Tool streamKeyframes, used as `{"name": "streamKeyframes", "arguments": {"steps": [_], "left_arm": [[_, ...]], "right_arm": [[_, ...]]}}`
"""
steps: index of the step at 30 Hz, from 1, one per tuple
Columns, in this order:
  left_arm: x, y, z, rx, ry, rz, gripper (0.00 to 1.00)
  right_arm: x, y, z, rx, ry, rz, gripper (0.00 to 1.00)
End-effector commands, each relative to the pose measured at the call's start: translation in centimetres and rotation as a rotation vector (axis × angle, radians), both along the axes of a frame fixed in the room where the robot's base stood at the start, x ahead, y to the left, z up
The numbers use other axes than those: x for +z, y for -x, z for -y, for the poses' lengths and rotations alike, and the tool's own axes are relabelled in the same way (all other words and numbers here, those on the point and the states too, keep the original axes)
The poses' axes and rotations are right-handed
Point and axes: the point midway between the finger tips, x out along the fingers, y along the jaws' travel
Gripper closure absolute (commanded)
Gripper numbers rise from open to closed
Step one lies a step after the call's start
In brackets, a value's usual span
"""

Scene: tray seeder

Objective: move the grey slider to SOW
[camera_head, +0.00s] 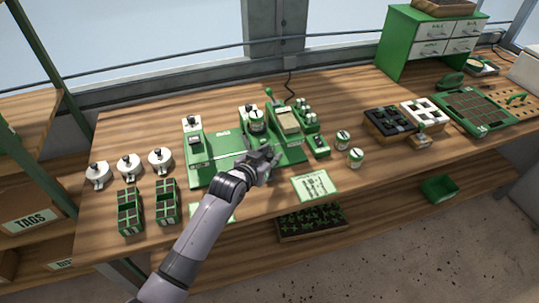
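The tray seeder is a green base plate (207,173) on the wooden bench, with green and white units standing along its back. My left gripper (268,155) is over the front right part of this base, its arm coming up from the bottom. The gripper covers part of the base. Its fingers are too small to tell whether they are open or shut, or whether they touch anything. A small grey piece (195,140) shows on the left unit; I cannot tell whether it is the grey slider. No SOW mark can be read. My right gripper is not in view.
White round pots (128,165) and green cell boxes (166,205) stand left of the seeder. A green drawer cabinet (401,43) stands at the back right. Bare bench lies behind the seeder.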

Motion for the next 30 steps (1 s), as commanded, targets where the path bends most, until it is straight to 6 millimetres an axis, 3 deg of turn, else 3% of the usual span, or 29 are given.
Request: {"name": "streamKeyframes", "arguments": {"steps": [5,17,30], "left_arm": [[0.0,0.0,0.0,0.001,-0.002,0.000,0.60],[0.2,0.6,-0.4,0.000,-0.002,0.001,0.60],[3.1,6.9,-3.9,0.001,-0.003,0.000,0.60]], "right_arm": [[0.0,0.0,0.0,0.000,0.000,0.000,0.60],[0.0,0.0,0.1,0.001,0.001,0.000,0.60],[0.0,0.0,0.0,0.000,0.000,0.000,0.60]]}}
